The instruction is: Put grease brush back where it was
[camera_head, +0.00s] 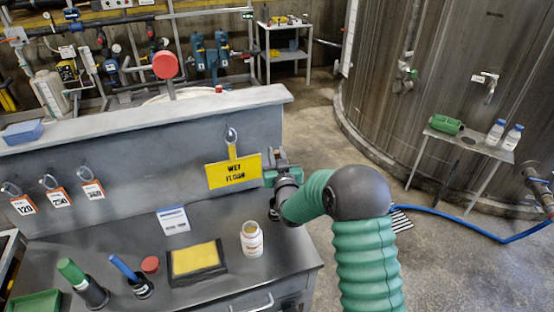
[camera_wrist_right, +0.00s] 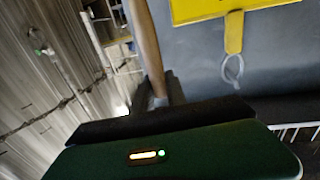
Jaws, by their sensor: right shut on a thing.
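My left gripper is out of view.
The yellow sign (camera_head: 233,172) hangs from a hook, close to my gripper. A white jar (camera_head: 252,240), a yellow pad on a black tray (camera_head: 222,268), a red lid (camera_head: 150,264) and a standing card (camera_head: 173,220) are on the bench. Tags hang at the left.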

